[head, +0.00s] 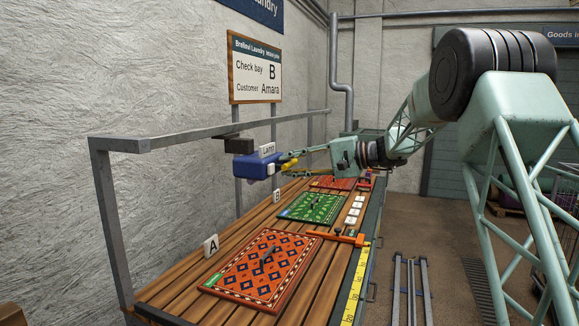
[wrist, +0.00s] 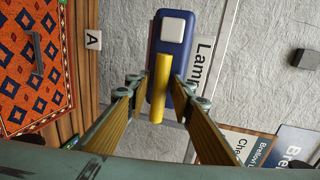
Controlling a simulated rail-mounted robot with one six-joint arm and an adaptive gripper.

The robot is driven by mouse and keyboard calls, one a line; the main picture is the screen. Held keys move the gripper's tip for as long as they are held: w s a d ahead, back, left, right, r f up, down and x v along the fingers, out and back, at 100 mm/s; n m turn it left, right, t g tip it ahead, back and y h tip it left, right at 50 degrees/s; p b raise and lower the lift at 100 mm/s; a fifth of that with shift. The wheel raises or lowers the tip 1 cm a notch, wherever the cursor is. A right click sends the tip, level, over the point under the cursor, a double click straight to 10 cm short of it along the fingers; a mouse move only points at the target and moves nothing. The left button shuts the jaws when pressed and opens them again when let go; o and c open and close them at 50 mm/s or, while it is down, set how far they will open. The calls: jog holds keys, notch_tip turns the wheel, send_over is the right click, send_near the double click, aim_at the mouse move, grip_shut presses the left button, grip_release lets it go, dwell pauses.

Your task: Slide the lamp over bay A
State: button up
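The lamp (head: 257,166) is a blue box with a "Lamp" label. It hangs from the overhead rail (head: 220,131) by a dark bracket, between the A and B signs in the head view. The lamp (wrist: 172,45) also shows in the wrist view, with its yellow handle (wrist: 161,95) pointing toward me. My gripper (head: 289,164) is at the handle, its fingers open on either side with gaps visible in the wrist view. Bay A has an "A" sign (head: 211,246) and an orange patterned rug (head: 258,277) at the near end of the slatted table.
A green rug (head: 313,207) lies by the "B" sign (head: 277,196), with a red rug (head: 333,183) farther back. An orange clamp-like bar (head: 340,239) lies at the table's right edge. A wall board (head: 255,68) reads "Check bay B, Customer Amara". A rail post (head: 113,230) stands at the near end.

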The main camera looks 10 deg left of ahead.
jog(key=shift+d, duration=0.15)
jog(key=v, duration=1.1)
jog(key=shift+d, duration=0.35)
jog(key=shift+r, duration=0.1)
jog(key=shift+s, duration=0.15)
jog(key=s+d+n+g+h, duration=0.1)
jog(key=s+d+h, duration=0.25)
jog(key=s, duration=1.35)
jog(key=s+d+g+h, duration=0.15)
jog(key=s+h, duration=0.25)
jog(key=s, duration=1.2)
jog(key=s+d+f+t+h, duration=0.1)
jog(key=s+d+f+h, duration=0.1)
jog(key=s+d, duration=0.4)
jog(key=s+d+f+n+t+h, duration=0.1)
jog(key=s+d+f+h, duration=0.2)
jog(key=s, duration=1.3)
jog(key=s+d+f+t+h, duration=0.1)
jog(key=s+d+f+h, duration=0.1)
jog(key=s+d+f, duration=0.4)
jog(key=s+d, duration=0.5)
jog(key=s, duration=0.1)
jog(key=shift+f+n+h, duration=0.25)
jog(key=shift+n+h, duration=0.05)
jog(key=shift+h, duration=0.05)
